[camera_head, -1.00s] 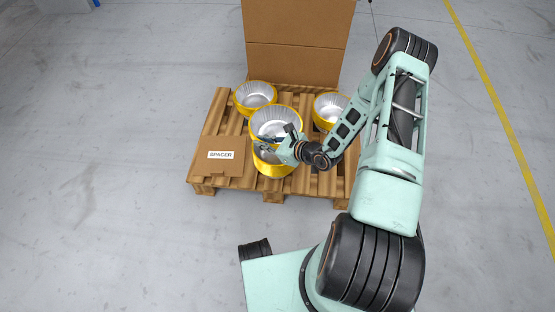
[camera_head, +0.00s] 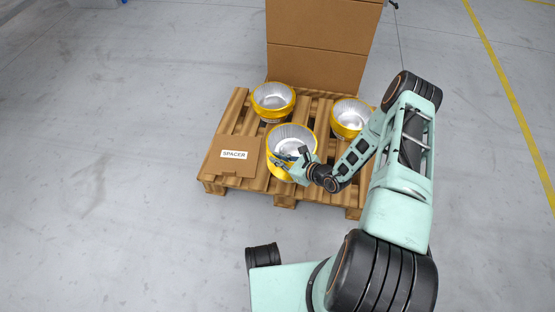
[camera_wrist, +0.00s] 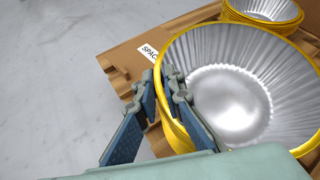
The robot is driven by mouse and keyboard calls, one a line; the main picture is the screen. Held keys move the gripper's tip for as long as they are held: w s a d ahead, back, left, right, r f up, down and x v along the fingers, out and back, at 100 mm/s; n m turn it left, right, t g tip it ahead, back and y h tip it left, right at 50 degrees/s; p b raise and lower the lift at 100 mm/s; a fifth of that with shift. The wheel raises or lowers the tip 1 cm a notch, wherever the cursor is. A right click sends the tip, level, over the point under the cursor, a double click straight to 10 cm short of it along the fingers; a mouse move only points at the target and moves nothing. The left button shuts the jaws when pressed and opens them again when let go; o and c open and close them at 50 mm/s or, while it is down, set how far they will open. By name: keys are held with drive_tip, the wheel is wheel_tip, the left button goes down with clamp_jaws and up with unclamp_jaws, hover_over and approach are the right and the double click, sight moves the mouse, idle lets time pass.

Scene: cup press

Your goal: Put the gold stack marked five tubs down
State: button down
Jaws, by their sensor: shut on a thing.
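A gold-rimmed stack of silver tubs (camera_head: 291,141) is at the front middle of the pallet, upright, with one rim level showing. In the wrist view the stack (camera_wrist: 240,100) fills the right, with layered gold edges. My gripper (camera_wrist: 159,85) has one finger inside the tub and one outside. No marking of five shows. The stack's underside is hidden, so I cannot tell whether it bears fully on what is below.
The wooden pallet (camera_head: 214,185) also holds a gold stack at back left (camera_head: 272,98) and one at right (camera_head: 350,116), partly behind my arm. A flat cardboard box labelled SPACER (camera_head: 230,168) lies left. A tall cardboard box (camera_head: 320,55) stands behind. The floor left is clear.

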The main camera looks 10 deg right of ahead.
drive_tip(key=shift+f+b, duration=0.35)
drive_tip(key=shift+f, duration=0.1)
drive_tip(key=c, duration=2)
unclamp_jaws()
drive_tip(key=shift+c, duration=0.2)
drive_tip(key=shift+r, duration=0.1)
drive_tip(key=shift+r+p, duration=0.45)
drive_tip(key=p+v, duration=0.3)
drive_tip(key=v, duration=0.9)
